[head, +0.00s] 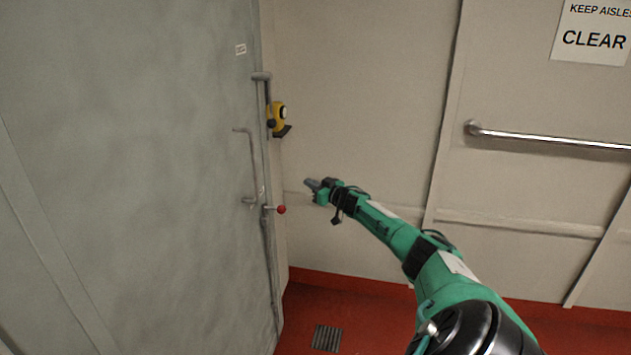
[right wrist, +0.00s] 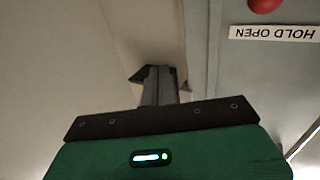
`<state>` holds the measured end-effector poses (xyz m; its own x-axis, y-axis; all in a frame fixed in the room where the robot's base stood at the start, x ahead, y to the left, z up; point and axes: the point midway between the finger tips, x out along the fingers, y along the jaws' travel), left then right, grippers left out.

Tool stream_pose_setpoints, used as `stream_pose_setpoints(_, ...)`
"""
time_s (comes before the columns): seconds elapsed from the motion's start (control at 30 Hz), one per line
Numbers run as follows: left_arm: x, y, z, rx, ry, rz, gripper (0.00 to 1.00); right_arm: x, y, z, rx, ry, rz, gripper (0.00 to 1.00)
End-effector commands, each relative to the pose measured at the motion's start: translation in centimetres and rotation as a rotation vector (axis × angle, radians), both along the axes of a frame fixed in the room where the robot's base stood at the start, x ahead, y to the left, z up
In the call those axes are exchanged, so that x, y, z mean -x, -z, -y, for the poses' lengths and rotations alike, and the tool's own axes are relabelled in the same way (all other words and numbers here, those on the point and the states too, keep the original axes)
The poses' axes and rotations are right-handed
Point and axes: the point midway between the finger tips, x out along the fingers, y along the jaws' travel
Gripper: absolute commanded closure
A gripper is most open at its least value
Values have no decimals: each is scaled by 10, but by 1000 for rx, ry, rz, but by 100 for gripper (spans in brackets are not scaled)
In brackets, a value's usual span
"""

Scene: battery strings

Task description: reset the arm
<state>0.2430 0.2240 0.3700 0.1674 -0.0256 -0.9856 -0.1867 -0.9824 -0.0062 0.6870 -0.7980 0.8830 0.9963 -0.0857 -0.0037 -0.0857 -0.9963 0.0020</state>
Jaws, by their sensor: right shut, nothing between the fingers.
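My right arm is green and black and reaches from the lower right of the head view towards the door. My right gripper (head: 309,184) is shut and empty, held in the air a little to the right of the door's edge. In the right wrist view its closed fingers (right wrist: 158,85) show at the middle, with nothing between them. It is apart from the small red knob (head: 281,209) beside the door's edge, which also shows at the top right of the right wrist view (right wrist: 265,4). My left gripper is not in view.
A large grey door (head: 130,170) with a vertical handle (head: 252,165) fills the left. A yellow and black device (head: 277,118) sits at its edge. A metal rail (head: 550,140) runs along the right wall. A grate (head: 327,338) lies in the red floor.

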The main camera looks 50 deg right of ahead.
Motion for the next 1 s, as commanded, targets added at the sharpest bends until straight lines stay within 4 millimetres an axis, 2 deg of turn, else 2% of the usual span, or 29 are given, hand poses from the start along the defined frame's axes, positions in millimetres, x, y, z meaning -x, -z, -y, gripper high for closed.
stream_pose_setpoints(0.2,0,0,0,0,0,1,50,11,0,5,0,-1,1,100)
stream_pose_setpoints(0.47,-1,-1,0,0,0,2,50,13,0,5,-1,0,0,100)
stream_pose_setpoints(0.57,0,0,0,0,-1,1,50,13,12,1,-2,4,-16,100)
stream_pose_setpoints(0.67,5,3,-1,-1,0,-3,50,16,49,-13,0,18,-64,100)
stream_pose_setpoints(0.77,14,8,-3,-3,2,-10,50,27,109,-37,7,42,-148,100)
stream_pose_setpoints(0.8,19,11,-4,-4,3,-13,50,34,137,-48,13,52,-190,100)
stream_pose_setpoints(0.87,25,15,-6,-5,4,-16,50,47,178,-67,22,65,-253,100)
stream_pose_setpoints(0.9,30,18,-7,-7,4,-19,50,57,204,-79,28,72,-295,100)
stream_pose_setpoints(1.0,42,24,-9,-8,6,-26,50,88,266,-113,44,84,-403,100)
